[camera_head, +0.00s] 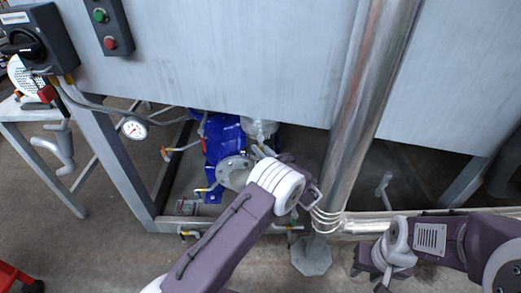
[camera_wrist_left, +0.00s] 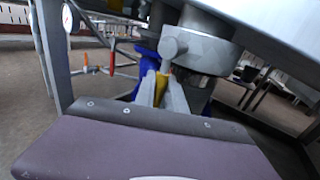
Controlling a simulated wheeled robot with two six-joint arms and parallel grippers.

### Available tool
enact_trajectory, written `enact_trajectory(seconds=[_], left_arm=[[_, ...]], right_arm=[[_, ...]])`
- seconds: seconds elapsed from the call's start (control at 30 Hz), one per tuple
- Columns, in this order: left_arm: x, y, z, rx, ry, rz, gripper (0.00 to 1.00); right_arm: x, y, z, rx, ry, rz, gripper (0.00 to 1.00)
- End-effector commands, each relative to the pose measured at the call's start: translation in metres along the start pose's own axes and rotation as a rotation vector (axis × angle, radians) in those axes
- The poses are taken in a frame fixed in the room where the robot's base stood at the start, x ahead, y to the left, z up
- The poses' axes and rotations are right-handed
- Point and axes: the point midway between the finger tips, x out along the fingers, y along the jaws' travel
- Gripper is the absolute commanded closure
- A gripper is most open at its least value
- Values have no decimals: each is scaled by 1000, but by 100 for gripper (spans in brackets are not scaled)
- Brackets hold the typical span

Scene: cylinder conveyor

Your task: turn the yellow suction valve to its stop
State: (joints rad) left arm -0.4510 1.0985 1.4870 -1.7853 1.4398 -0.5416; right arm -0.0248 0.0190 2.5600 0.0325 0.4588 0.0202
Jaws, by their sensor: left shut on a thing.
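The yellow suction valve handle (camera_wrist_left: 161,90) shows in the left wrist view as a narrow yellow piece between the two grey fingers of my left gripper (camera_wrist_left: 162,82). The gripper is shut on it, with one finger on each side. Grey metal pipework stands just beyond the fingers. In the head view my left gripper (camera_head: 262,152) is mostly hidden behind its own pale wrist, close to the blue pump (camera_head: 224,138); the yellow handle cannot be made out there. My right gripper (camera_head: 381,282) hangs low at the bottom right, dark and partly cut off; its jaws are not clear.
A steel post (camera_head: 362,100) on a foot plate stands right of my left wrist. A large grey panel (camera_head: 240,50) overhangs the pump. A pressure gauge (camera_head: 134,128) sits to the left, and a control box with green and red buttons (camera_head: 107,28) is above.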

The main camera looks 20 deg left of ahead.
Motion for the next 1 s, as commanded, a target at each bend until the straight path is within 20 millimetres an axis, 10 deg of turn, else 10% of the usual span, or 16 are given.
enact_trajectory(seconds=[1.0], left_arm=[[-14,-20,8,-427,288,1,100]], right_arm=[[-27,0,-3,0,0,0,64]])
